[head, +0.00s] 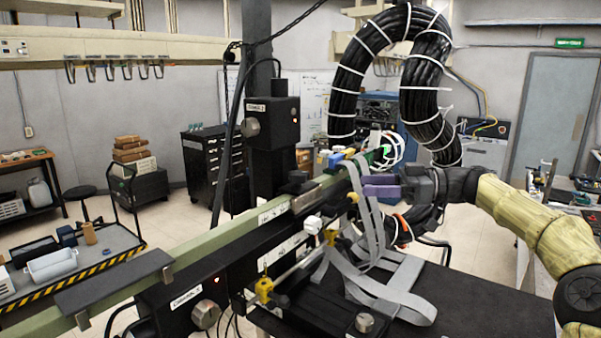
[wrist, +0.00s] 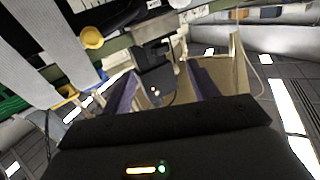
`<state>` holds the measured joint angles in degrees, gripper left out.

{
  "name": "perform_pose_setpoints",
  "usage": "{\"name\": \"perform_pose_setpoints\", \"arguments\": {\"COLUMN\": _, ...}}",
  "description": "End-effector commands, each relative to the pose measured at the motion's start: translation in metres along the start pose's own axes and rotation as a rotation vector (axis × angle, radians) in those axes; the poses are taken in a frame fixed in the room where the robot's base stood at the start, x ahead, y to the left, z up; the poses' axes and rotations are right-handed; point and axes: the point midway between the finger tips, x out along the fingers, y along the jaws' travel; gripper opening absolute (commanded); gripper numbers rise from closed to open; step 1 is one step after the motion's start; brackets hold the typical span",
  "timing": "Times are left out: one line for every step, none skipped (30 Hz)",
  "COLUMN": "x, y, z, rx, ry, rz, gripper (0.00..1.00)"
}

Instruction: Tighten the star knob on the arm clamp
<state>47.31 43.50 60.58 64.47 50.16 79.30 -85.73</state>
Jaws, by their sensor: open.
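Several yellow knobs show in the head view: one (head: 353,197) just left of and below my gripper, one (head: 331,237) lower on the rail beside the grey straps, and one (head: 263,287) at the front end of a pale rod. I cannot tell which is the arm clamp's star knob. My gripper (head: 370,186) has purple fingers pointing left, by the end of the green beam. In the wrist view my gripper (wrist: 160,72) is open, with a small dark block (wrist: 152,60) seen between the fingers; contact is unclear. A round yellow knob (wrist: 92,37) lies outside the fingers, at upper left.
Grey straps (head: 370,225) hang close to the gripper and spill onto the black table (head: 480,300). A thick black cable bundle (head: 425,90) arches behind it. The green beam (head: 215,225) runs to the lower left. The black table's right part is clear.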

Motion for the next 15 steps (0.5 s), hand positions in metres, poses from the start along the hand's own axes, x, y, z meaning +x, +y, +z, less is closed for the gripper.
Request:
{"name": "perform_pose_setpoints", "arguments": {"x": -0.0076, "y": -0.0003, "z": -0.0055, "rx": -0.024, "ry": 0.023, "rz": -0.002, "gripper": 0.6}}
{"name": "perform_pose_setpoints", "arguments": {"x": -0.0109, "y": -0.0006, "z": -0.0086, "rx": -0.037, "ry": 0.034, "rz": -0.002, "gripper": 0.6}}
{"name": "perform_pose_setpoints", "arguments": {"x": -0.0144, "y": -0.0009, "z": -0.0113, "rx": -0.049, "ry": 0.044, "rz": -0.002, "gripper": 0.6}}
{"name": "perform_pose_setpoints", "arguments": {"x": -0.0159, "y": -0.0011, "z": -0.0125, "rx": -0.054, "ry": 0.049, "rz": -0.002, "gripper": 0.6}}
{"name": "perform_pose_setpoints", "arguments": {"x": -0.0167, "y": -0.0013, "z": -0.0132, "rx": -0.057, "ry": 0.052, "rz": -0.003, "gripper": 0.6}}
{"name": "perform_pose_setpoints", "arguments": {"x": -0.0169, "y": -0.0014, "z": -0.0136, "rx": -0.058, "ry": 0.053, "rz": -0.003, "gripper": 0.6}}
{"name": "perform_pose_setpoints", "arguments": {"x": -0.0168, "y": -0.0015, "z": -0.0136, "rx": -0.058, "ry": 0.053, "rz": -0.004, "gripper": 0.6}}
{"name": "perform_pose_setpoints", "arguments": {"x": -0.0166, "y": -0.0015, "z": -0.0135, "rx": -0.058, "ry": 0.052, "rz": -0.004, "gripper": 0.6}}
{"name": "perform_pose_setpoints", "arguments": {"x": -0.0165, "y": -0.0015, "z": -0.0135, "rx": -0.058, "ry": 0.052, "rz": -0.004, "gripper": 0.6}}
{"name": "perform_pose_setpoints", "arguments": {"x": -0.0164, "y": -0.0015, "z": -0.0135, "rx": -0.058, "ry": 0.052, "rz": -0.004, "gripper": 0.6}}
{"name": "perform_pose_setpoints", "arguments": {"x": -0.0164, "y": -0.0015, "z": -0.0134, "rx": -0.058, "ry": 0.051, "rz": -0.004, "gripper": 0.6}}
{"name": "perform_pose_setpoints", "arguments": {"x": -0.0163, "y": -0.0015, "z": -0.0134, "rx": -0.057, "ry": 0.051, "rz": -0.004, "gripper": 0.6}}
{"name": "perform_pose_setpoints", "arguments": {"x": -0.0161, "y": -0.0015, "z": -0.0134, "rx": -0.057, "ry": 0.051, "rz": -0.004, "gripper": 0.6}}
{"name": "perform_pose_setpoints", "arguments": {"x": -0.0156, "y": -0.0015, "z": -0.0135, "rx": -0.057, "ry": 0.051, "rz": -0.004, "gripper": 0.6}}
{"name": "perform_pose_setpoints", "arguments": {"x": -0.0145, "y": -0.0015, "z": -0.0137, "rx": -0.057, "ry": 0.051, "rz": -0.004, "gripper": 0.6}}
